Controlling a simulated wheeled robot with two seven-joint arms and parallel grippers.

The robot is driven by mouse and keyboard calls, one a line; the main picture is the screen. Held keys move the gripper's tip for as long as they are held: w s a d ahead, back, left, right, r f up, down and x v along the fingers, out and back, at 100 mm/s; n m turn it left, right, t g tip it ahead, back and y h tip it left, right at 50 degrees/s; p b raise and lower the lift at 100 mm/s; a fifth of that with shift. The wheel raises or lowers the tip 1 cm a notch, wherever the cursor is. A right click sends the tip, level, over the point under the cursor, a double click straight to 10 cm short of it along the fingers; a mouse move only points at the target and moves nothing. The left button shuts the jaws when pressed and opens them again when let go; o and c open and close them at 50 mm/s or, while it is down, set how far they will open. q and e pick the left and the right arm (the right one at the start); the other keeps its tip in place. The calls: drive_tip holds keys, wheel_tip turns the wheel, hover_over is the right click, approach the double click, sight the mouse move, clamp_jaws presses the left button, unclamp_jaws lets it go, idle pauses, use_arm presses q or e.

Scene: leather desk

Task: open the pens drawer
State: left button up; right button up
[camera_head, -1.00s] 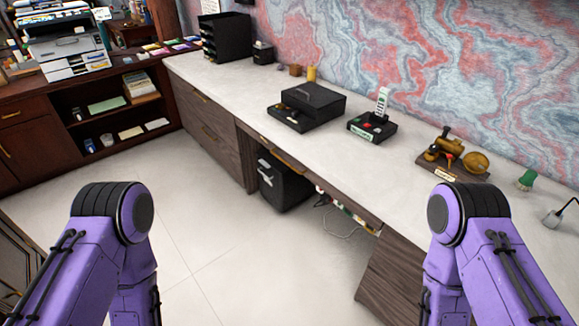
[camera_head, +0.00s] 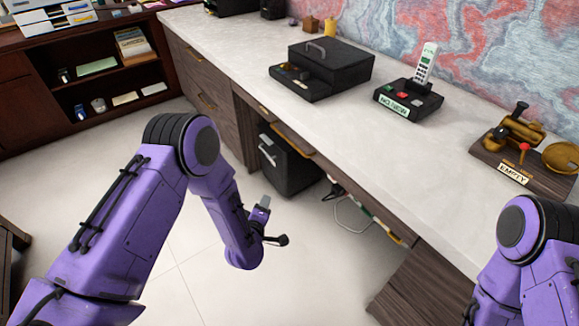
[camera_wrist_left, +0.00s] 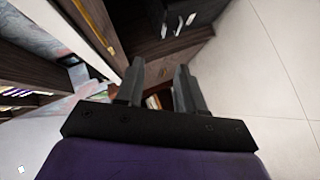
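The white-topped desk has a slim wooden drawer (camera_head: 318,166) under its front edge, with a long brass handle (camera_head: 296,139). Wider drawers (camera_head: 200,92) with brass handles sit in the left pedestal. All look closed, and no label tells me which is the pens drawer. My left gripper (camera_head: 268,222) is in front of the desk, below and apart from the slim drawer. In the left wrist view its two fingers (camera_wrist_left: 158,82) are apart with nothing between them. A brass handle (camera_wrist_left: 97,32) shows at upper left there. My right gripper is out of view.
A black cabinet (camera_head: 288,165) stands under the desk, with cables (camera_head: 345,205) to its right. The desk top holds a black box (camera_head: 325,70), a phone on its base (camera_head: 408,98) and a brass device (camera_head: 518,140). The floor (camera_head: 200,270) before the desk is clear.

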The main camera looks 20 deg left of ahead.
use_arm(q)
drive_tip(key=w+r+n+t+b, duration=0.2)
drive_tip(key=w+r+n+b, duration=0.1)
drive_tip(key=w, duration=0.8)
drive_tip(key=w+d+r+n+t+b, duration=0.1)
drive_tip(key=w+r+n+t+b, duration=0.2)
drive_tip(key=w, duration=0.8)
drive_tip(key=shift+w+r+t+y, duration=0.2)
drive_tip(key=shift+w+t+y, duration=0.1)
drive_tip(key=shift+y, duration=0.1)
clamp_jaws()
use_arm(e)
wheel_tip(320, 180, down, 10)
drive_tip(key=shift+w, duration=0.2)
